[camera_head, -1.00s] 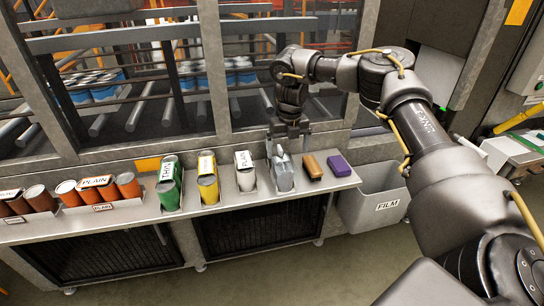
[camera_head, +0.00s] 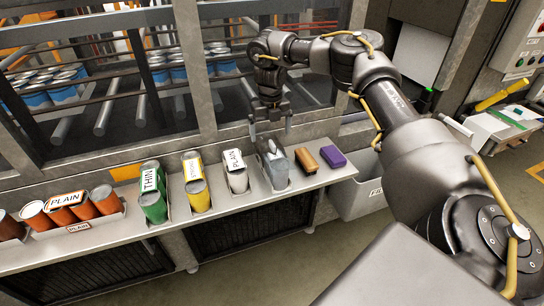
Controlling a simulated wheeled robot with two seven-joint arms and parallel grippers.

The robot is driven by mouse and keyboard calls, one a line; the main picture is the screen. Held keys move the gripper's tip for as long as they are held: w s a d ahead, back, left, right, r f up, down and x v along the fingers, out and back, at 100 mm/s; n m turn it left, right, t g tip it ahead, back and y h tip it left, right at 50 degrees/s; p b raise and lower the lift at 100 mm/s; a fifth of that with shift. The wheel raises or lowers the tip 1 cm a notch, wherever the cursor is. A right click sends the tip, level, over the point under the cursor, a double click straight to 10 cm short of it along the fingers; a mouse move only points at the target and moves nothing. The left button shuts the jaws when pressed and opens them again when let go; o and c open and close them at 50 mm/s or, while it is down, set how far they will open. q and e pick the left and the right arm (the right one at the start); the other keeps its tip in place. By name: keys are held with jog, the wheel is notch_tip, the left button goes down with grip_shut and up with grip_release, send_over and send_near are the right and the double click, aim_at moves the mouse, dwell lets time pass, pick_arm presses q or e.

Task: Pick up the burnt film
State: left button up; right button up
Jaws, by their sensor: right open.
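A grey, crumpled, partly see-through piece (camera_head: 274,168) stands in a holder on the shelf, between a white can and a brown block. It looks like the burnt film, though I see no label naming it. My right gripper (camera_head: 270,130) points down just above it, one finger on each side of its top. The fingers are apart and nothing shows between them. I cannot tell whether they touch the piece. My left gripper is out of view.
On the shelf (camera_head: 335,176) stand orange cans (camera_head: 68,208), a green can (camera_head: 152,195), a yellow can (camera_head: 196,185), a white can (camera_head: 236,172), a brown block (camera_head: 305,159) and a purple block (camera_head: 332,158). A grey bin (camera_head: 350,198) stands at the right. A barred frame rises behind.

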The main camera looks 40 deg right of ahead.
aim_at(272, 143)
jog(key=shift+w+f, duration=0.1)
jog(key=shift+f, duration=0.4)
jog(key=shift+d+f, duration=0.1)
jog(key=shift+f, duration=0.05)
jog(key=shift+s+f+p, duration=0.1)
jog(key=shift+s+p, duration=0.1)
jog(key=shift+p, duration=0.1)
jog(key=f+p, duration=0.2)
jog(key=f, duration=0.2)
jog(key=shift+s+f, duration=0.2)
jog(key=shift+f, duration=0.25)
jog(key=shift+c, duration=0.9)
jog(key=c, duration=0.9)
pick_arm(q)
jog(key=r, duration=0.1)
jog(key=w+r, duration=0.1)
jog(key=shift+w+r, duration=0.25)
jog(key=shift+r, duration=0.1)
pick_arm(e)
jog(key=shift+o, duration=0.2)
